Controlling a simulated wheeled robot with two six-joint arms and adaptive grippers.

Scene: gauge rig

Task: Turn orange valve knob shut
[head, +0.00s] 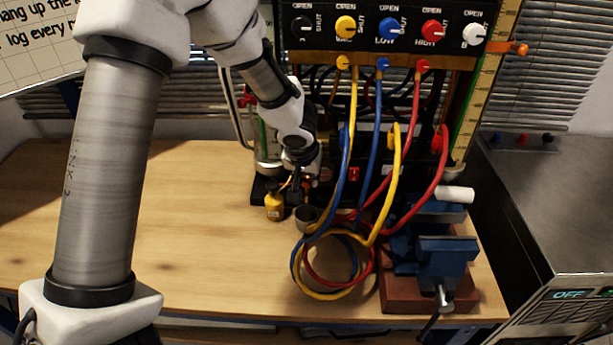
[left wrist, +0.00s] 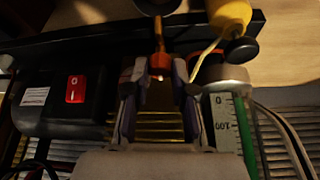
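An orange knob (left wrist: 160,62) with a thin orange stem shows in the left wrist view, between the fingertips of my left gripper (left wrist: 160,75). The fingers are spread on either side of it; a narrow gap seems to remain, and contact is not clear. In the head view my left gripper (head: 298,182) points down at the foot of the rig, by a small yellow bottle (head: 274,207), and largely hides the knob. My right gripper is in neither view.
Blue, yellow and red hoses (head: 350,150) hang right of my gripper and coil on the wooden table (head: 190,240). A blue vise (head: 440,258) stands to the right. A red switch (left wrist: 75,90) is beside my gripper. Another orange part (head: 521,49) sits at the rig's upper right.

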